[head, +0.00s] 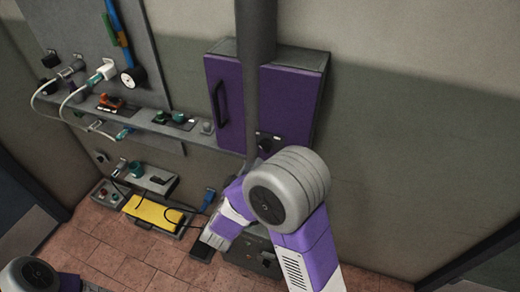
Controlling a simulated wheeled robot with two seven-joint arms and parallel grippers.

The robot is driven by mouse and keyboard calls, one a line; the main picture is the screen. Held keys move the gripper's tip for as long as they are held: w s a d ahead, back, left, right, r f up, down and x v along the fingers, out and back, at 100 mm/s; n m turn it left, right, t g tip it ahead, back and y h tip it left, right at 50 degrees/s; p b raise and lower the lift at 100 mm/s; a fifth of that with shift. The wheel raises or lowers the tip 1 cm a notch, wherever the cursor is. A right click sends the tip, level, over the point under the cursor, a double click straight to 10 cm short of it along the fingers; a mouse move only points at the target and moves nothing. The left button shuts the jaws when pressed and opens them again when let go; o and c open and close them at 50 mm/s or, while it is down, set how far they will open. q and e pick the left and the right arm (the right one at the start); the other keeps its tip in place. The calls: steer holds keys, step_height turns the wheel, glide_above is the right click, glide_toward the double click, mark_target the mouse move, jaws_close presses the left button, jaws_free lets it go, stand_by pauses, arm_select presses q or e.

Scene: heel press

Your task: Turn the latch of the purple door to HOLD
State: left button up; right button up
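The purple door (283,100) is on a grey wall cabinet in the upper middle of the head view and appears closed. A black handle (219,104) is on its left side. A small dark fitting with a light part (267,141), perhaps the latch, shows low on the door, partly hidden by my arm. I cannot read any HOLD mark. My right gripper (205,248) is below and left of the door, apart from it; its fingers are too small and dark to tell whether they are open. My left gripper is out of view; only part of my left arm shows at lower left.
A grey shelf (180,133) with plugs, cables and small fittings runs left of the cabinet. The wall right of the cabinet is bare.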

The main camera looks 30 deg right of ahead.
mark_target(262, 149)
steer(key=b+x, duration=0.1)
steer(key=x, duration=0.6)
steer(key=shift+f, duration=0.1)
steer(key=shift+c, duration=0.3)
jaws_close()
